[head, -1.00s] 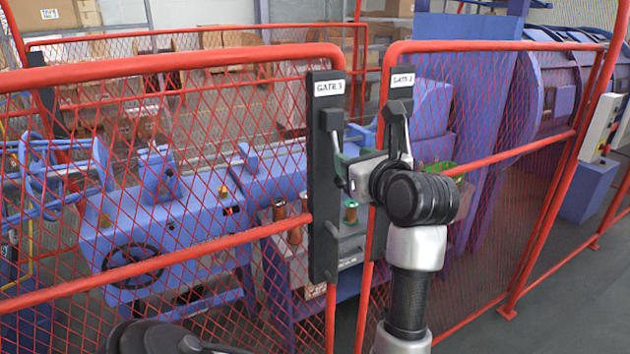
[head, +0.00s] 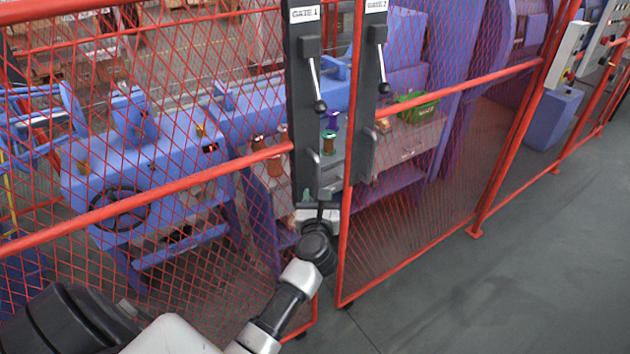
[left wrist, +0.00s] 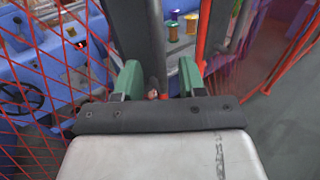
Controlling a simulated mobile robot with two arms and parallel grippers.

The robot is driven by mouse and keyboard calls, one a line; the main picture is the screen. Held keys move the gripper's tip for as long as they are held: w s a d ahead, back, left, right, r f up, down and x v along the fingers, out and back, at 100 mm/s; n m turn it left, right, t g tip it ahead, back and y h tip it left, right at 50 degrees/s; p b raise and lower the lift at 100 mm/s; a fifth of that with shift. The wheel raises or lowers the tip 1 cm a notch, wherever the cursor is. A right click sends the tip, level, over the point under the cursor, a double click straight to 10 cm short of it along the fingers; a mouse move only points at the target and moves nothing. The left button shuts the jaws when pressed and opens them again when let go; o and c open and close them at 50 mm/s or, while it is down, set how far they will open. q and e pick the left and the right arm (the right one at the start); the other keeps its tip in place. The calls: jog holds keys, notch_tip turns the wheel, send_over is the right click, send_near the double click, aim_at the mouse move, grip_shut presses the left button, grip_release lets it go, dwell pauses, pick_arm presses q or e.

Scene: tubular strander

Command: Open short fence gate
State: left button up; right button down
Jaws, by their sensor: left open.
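The Gate 1 panel (head: 150,197) is red mesh on the left. Its dark latch plate (head: 303,130) carries a lever (head: 316,80) hanging down, slightly tilted, and a grey pull handle (head: 313,172) below. The Gate 2 panel (head: 425,175) stands to the right, with its own lever (head: 383,68) pointing down. A narrow gap shows between the two gate posts. My left gripper (head: 317,204) is at the lower end of the Gate 1 plate. In the left wrist view, its green fingers (left wrist: 160,80) are apart, with the dark plate (left wrist: 143,40) beyond; contact is unclear. My right gripper is out of view.
Blue machinery (head: 125,165) and a bench with spools (head: 329,142) and a green crate (head: 412,106) stand behind the mesh. A control box (head: 567,55) is on the fence at right. The grey floor (head: 480,290) at lower right is clear.

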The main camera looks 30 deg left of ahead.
aim_at(317, 185)
pick_arm(q)
jog(key=x, duration=0.5)
jog(key=shift+w+a, duration=0.25)
jog(key=shift+w, duration=0.05)
jog(key=shift+c, duration=0.5)
grip_shut()
